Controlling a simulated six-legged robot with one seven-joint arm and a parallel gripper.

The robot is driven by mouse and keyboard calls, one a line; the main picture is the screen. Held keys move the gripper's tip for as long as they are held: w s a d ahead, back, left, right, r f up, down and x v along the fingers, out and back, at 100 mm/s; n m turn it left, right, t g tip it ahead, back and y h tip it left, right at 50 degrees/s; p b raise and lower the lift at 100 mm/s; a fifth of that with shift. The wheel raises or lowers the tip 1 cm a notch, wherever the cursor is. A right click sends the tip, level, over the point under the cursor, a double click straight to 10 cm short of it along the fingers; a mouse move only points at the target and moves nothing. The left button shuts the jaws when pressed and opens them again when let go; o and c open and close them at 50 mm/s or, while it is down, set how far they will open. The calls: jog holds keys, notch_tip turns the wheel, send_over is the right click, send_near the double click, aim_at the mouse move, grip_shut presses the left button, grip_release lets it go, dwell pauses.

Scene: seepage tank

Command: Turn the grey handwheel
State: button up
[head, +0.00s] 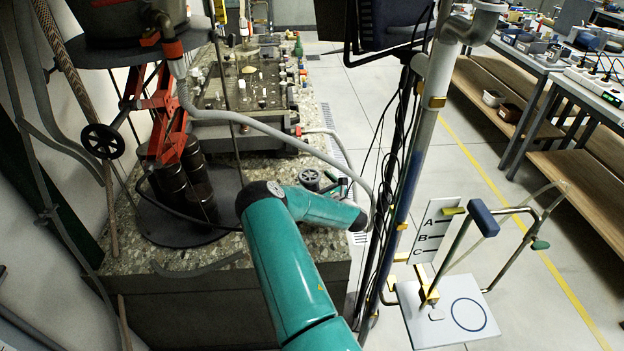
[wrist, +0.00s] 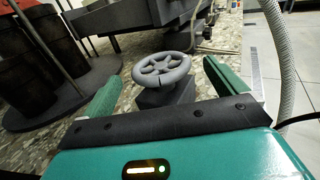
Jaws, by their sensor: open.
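The grey handwheel (wrist: 162,68) has a round rim with several spokes and sits on a dark grey block (wrist: 166,94) in the wrist view. In the head view the handwheel (head: 309,178) shows small at the edge of the stone-topped bench, just past my teal arm. My gripper (wrist: 161,74) is open, with one green finger to the left of the wheel and one to the right. The wheel appears between the fingers in the picture, and no contact shows. The gap in depth cannot be told.
A black handwheel (head: 102,141) stands at the left by a red lifting frame (head: 166,112). A grey hose (head: 262,140) arcs over the bench near my arm. A pipe post (head: 412,160) with cables stands to the right. The tiled floor (head: 480,150) beyond it has free room.

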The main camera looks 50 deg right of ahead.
aim_at(304, 183)
jog(key=shift+w+d, duration=0.15)
jog(key=shift+w, duration=0.55)
jog(key=shift+w+d, duration=0.15)
jog(key=shift+w, duration=0.55)
jog(key=c, duration=1)
jog(key=shift+a+m+h, duration=0.15)
jog(key=shift+m+h, duration=0.15)
jog(key=shift+h, duration=0.2)
jog(key=m+g+h, duration=0.1)
jog(key=h, duration=0.1)
jog(key=m+g+h, duration=0.1)
jog(key=m+h, duration=0.1)
jog(key=h, duration=0.1)
jog(key=a+m+g+h, duration=0.1)
jog(key=m+g+h, duration=0.1)
jog(key=shift+w+f, duration=0.1)
jog(key=shift+w, duration=0.15)
jog(key=m+g+h, duration=0.1)
jog(key=m+g, duration=0.1)
jog(key=m+g+h, duration=0.1)
jog(key=g+h, duration=0.1)
jog(key=m+g+h, duration=0.2)
jog(key=shift+w+m+g, duration=0.25)
jog(key=shift+m+g, duration=0.05)
jog(key=shift+m+g+h, duration=0.3)
jog(key=shift+m+g, duration=0.1)
jog(key=shift+g, duration=0.2)
